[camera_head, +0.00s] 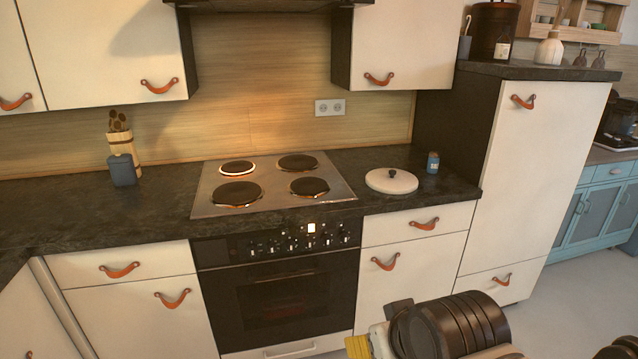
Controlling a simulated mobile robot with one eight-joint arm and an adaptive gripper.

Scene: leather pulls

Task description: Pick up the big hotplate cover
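A round, flat, whitish hotplate cover (391,181) with a small dark knob lies on the dark countertop, just right of the stove. It is the only such cover I can see, so I cannot compare its size with another. It lies flat, knob up, apart from the hotplates. Parts of my arm show at the bottom edge, well below and in front of the cover. The fingertips of my gripper are not visible, and nothing of mine touches the cover.
A stove top (271,205) with several bare dark hotplates lies left of the cover. A small blue jar (433,162) stands close behind it to the right. A tall cabinet (535,180) bounds the counter on the right. Wall cabinets (393,50) hang above.

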